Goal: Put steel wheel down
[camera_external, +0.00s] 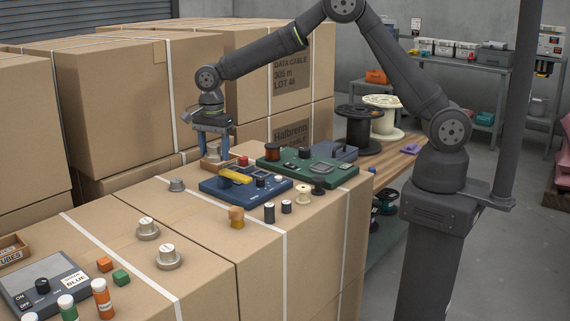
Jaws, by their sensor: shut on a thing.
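My gripper (212,152) points down at the back of the cardboard box top, left of the green panel. It is shut on the steel wheel (212,154), a small pale piece between the fingers, mostly hidden by them. I cannot tell whether it touches the surface below.
A blue panel (225,192) with a yellow handle and a green panel (325,170) with a copper spool (272,152) lie right of the gripper. Small spools and a wooden piece (236,217) stand in front. Tall cartons (120,105) rise behind. Box top around the front-left metal pieces has free room.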

